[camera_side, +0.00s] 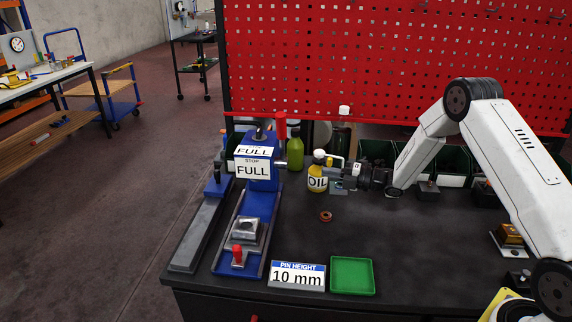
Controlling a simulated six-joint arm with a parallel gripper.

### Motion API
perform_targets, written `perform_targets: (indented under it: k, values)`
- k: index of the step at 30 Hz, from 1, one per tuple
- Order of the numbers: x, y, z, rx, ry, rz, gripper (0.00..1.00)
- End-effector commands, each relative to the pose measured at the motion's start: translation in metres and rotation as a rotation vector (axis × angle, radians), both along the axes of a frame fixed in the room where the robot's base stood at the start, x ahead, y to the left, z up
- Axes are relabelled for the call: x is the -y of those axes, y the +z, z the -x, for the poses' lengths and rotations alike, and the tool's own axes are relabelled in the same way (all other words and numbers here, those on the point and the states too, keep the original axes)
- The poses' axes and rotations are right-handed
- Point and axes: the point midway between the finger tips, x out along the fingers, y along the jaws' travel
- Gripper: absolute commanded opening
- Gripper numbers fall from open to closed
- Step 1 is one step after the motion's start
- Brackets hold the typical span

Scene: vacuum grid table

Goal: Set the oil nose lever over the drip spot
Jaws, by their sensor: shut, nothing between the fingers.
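The yellow oil bottle (317,180), labelled "OIL" and with a white cap, stands upright on the dark table. A small yellow and white part beside its top may be the nose lever, but it is too small to tell. My gripper (340,183) is shut and empty, pointing left just to the right of the bottle. I cannot tell whether it touches the bottle. A small brown ring (325,216) lies on the table in front of the bottle. I cannot make out a drip spot for certain.
A blue press-like fixture (262,205) with "FULL" signs stands left of the bottle. In front are a "PIN HEIGHT 10 mm" sign (297,276) and an empty green tray (352,276). Green bins (377,153) line the back under a red pegboard (400,60). The table's middle right is clear.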

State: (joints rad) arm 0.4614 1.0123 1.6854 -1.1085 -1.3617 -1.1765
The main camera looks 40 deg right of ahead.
Motion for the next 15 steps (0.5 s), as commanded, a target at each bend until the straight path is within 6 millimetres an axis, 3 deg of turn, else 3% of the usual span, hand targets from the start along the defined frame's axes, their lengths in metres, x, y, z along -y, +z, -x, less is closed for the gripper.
perform_targets:
  k: [3, 9, 15]
  values:
    - [-0.01, 0.0, -0.012, 0.0, 0.003, 0.0, 0.0]
    - [0.015, 0.0, -0.017, 0.0, -0.001, 0.0, 0.0]
    - [0.028, 0.0, -0.02, -0.001, 0.0, -0.001, 0.0]
